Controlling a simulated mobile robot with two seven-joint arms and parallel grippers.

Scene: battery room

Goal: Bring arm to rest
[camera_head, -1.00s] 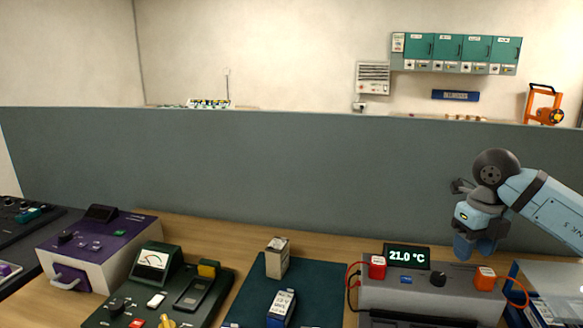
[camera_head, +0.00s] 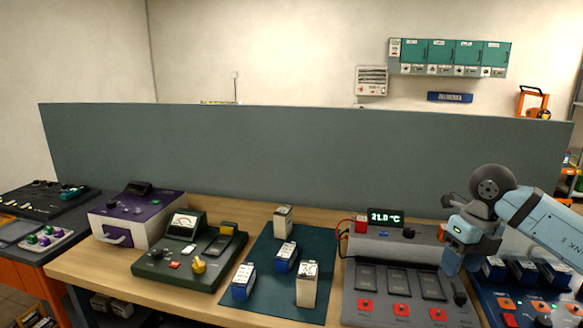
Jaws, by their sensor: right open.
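My right arm comes in from the right edge, light blue with dark joints. Its gripper (camera_head: 455,262) points down over the right end of the grey station with the temperature display (camera_head: 385,217). The fingers are seen side-on and nothing shows between them. I cannot tell whether they touch anything below. My left arm and gripper are not in view.
A dark green mat (camera_head: 268,292) holds several blue and beige battery blocks (camera_head: 286,257). A green meter tester (camera_head: 178,264) and a purple-white device (camera_head: 136,219) stand left. A blue rack (camera_head: 519,303) stands right, partly behind my arm. A grey partition (camera_head: 300,160) closes the back.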

